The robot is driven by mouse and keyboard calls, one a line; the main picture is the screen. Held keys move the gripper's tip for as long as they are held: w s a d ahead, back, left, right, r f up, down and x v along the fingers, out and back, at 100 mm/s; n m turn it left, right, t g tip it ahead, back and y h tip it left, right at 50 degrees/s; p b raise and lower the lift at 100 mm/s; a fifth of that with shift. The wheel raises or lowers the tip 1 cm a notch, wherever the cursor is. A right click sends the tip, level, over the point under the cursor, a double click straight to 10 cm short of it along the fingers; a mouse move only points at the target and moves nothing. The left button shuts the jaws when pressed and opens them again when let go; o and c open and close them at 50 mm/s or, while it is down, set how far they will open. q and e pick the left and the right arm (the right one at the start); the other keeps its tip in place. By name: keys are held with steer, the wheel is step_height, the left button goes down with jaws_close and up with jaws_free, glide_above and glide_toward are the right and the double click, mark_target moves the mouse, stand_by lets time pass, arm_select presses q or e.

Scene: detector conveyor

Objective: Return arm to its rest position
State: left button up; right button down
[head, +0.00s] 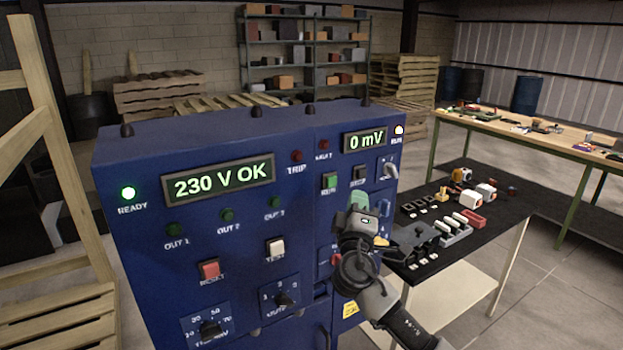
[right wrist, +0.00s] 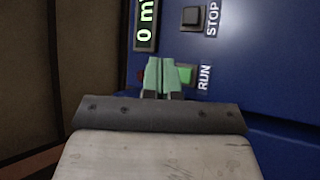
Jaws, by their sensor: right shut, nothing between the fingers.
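My right arm comes in from the lower right in the head view. My right gripper (head: 358,198) is shut and empty, in front of the right part of the blue cabinet (head: 145,225). In the right wrist view its green fingertips (right wrist: 166,62) are together, close to the green RUN button (right wrist: 186,75) and below the black STOP button (right wrist: 191,17). I cannot tell whether they touch the panel. In the head view the RUN button (head: 330,181) shows up and left of the gripper. My left gripper is not in view.
A black-topped table (head: 505,205) with small parts stands right of the cabinet. A workbench (head: 480,121) is behind it. A wooden frame (head: 50,120) stands left.

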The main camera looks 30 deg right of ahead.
step_height(320, 180, down, 23)
steer(key=w+n+g+y, duration=0.1)
steer(key=n+g+y, duration=0.1)
steer(key=g+y, duration=0.25)
steer(key=s+a+f+g+y, duration=0.1)
steer(key=s+f+g, duration=0.15)
steer(key=f, duration=0.55)
steer(key=s+a+f+m+g+y, duration=0.1)
steer(key=s+f+y, duration=0.1)
steer(key=s+f, duration=0.35)
steer(key=s+a+f+g+y, duration=0.1)
steer(key=f, duration=0.9)
steer(key=s+a+f+m+g+y+b, duration=0.1)
steer(key=s+a+f+g, duration=0.1)
steer(key=s+f, duration=0.7)
steer(key=s+a+f+m+g+y, duration=0.1)
steer(key=s+a+f+g+y, duration=0.15)
steer(key=s+f, duration=0.65)
steer(key=s+a+f+m+g, duration=0.2)
steer(key=s+a+f, duration=0.1)
steer(key=s, duration=0.9)
steer(key=s+a+f+m+g+y, duration=0.1)
steer(key=s+a+f, duration=0.3)
steer(key=s, duration=0.9)
steer(key=shift+f+m+g, duration=0.35)
steer(key=shift+m+g, duration=0.05)
steer(key=shift+g, duration=0.25)
